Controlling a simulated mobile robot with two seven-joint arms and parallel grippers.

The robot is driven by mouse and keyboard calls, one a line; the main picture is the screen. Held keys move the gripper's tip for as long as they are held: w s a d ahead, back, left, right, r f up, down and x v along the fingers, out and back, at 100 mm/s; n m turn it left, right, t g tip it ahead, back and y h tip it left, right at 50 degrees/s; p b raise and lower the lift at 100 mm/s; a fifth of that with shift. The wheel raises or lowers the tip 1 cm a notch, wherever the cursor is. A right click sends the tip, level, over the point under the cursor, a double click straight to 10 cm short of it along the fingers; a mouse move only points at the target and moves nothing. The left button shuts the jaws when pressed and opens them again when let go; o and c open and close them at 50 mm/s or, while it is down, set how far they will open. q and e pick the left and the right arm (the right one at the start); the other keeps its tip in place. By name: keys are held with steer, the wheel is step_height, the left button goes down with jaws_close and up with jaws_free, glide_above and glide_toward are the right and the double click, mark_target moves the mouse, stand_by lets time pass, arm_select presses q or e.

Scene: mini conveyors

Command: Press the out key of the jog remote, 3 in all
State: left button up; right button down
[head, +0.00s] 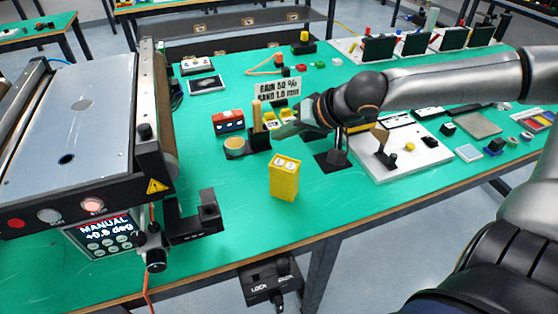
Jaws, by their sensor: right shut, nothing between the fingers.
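A yellow box (284,182), which looks like the jog remote, stands upright on the green table near its front edge. Two round pale keys (287,163) show on its top; their markings are too small to read, so I cannot tell which is the out key. My right gripper (284,130) comes in from the right and is shut and empty. In the picture it is just above and behind the yellow box, apart from it, next to a black holder and small yellow blocks (270,119). My left gripper is not in view.
A conveyor (75,110) stands at the left, with a display (105,233) reading MANUAL and about +0.6 deg. A sign (278,90) reads GAIN 50 % and BAND 1.0 mm. A white board (400,160) with fixtures lies at the right. The table in front of the yellow box is clear.

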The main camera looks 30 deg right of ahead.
stand_by(0.9)
arm_select(q)
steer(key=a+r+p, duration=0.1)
steer(key=p, duration=0.1)
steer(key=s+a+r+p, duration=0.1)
steer(key=p, duration=0.1)
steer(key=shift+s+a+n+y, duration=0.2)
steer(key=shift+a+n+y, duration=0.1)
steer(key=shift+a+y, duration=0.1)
arm_select(e)
step_height(320, 180, up, 4)
steer(key=m, duration=3.6)
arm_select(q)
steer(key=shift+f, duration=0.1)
arm_select(e)
steer(key=shift+f, duration=0.15)
